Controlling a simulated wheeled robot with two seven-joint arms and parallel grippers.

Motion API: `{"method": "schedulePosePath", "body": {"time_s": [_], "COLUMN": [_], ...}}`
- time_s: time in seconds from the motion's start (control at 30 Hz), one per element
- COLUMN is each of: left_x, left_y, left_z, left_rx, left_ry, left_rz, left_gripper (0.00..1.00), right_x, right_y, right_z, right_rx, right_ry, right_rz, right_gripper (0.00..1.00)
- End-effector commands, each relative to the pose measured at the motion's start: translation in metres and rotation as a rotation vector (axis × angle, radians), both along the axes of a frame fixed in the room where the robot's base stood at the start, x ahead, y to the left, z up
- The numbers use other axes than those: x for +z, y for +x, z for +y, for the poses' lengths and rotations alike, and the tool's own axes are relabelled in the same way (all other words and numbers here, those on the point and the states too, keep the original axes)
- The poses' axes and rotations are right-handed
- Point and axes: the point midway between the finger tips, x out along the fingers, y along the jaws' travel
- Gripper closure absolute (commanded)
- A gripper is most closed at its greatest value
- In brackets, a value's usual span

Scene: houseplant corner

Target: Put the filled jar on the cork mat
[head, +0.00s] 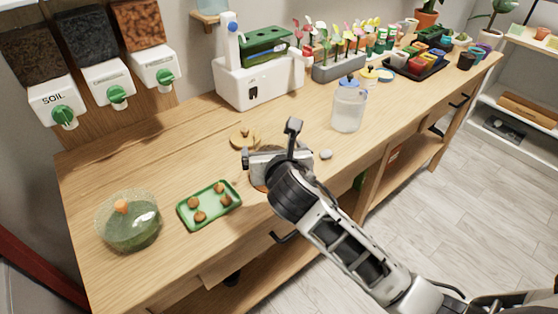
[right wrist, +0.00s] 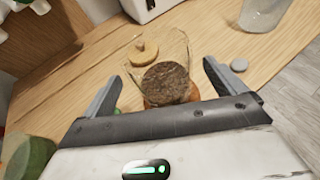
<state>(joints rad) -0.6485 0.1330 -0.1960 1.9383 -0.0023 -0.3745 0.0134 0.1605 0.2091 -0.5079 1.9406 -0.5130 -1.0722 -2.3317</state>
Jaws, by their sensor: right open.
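A clear glass jar (right wrist: 165,82) with dark soil in it stands upright in the right wrist view, between the two fingers. An orange-brown cork mat (right wrist: 190,93) shows at its base, so the jar appears to be on it; the exact contact is hidden. In the head view the cork mat (head: 258,183) shows only as a sliver beside my right gripper, which hides most of the jar. My right gripper (head: 268,143) is open, its fingers on either side of the jar; they show apart in the wrist view (right wrist: 168,70). My left gripper is out of view.
A round wooden lid (head: 243,137) lies behind the gripper, a grey pebble (head: 326,154) to its right. A green tray (head: 208,205) and a glass bowl (head: 130,222) are on the left. A blue-lidded glass jar (head: 348,107) stands at the right. Bench space around these is clear.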

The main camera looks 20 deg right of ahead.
Motion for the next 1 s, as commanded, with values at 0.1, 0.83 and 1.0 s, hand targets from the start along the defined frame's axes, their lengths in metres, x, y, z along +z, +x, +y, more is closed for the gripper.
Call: {"method": "schedulePosePath", "body": {"time_s": [0.1, 0.83, 1.0], "left_x": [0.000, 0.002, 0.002], "left_y": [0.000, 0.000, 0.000], "left_z": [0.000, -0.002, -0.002], "left_rx": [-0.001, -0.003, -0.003], "left_ry": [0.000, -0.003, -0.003], "left_rz": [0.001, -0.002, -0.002], "left_gripper": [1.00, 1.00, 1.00], "right_x": [0.011, -0.073, -0.135], "right_y": [-0.026, -0.110, -0.150], "right_z": [0.004, 0.024, 0.022], "right_rx": [0.002, -0.309, -0.709], "right_ry": [0.001, 0.951, 1.640], "right_rz": [-0.001, 0.132, 0.206], "right_gripper": [0.04, 0.04, 0.04]}}
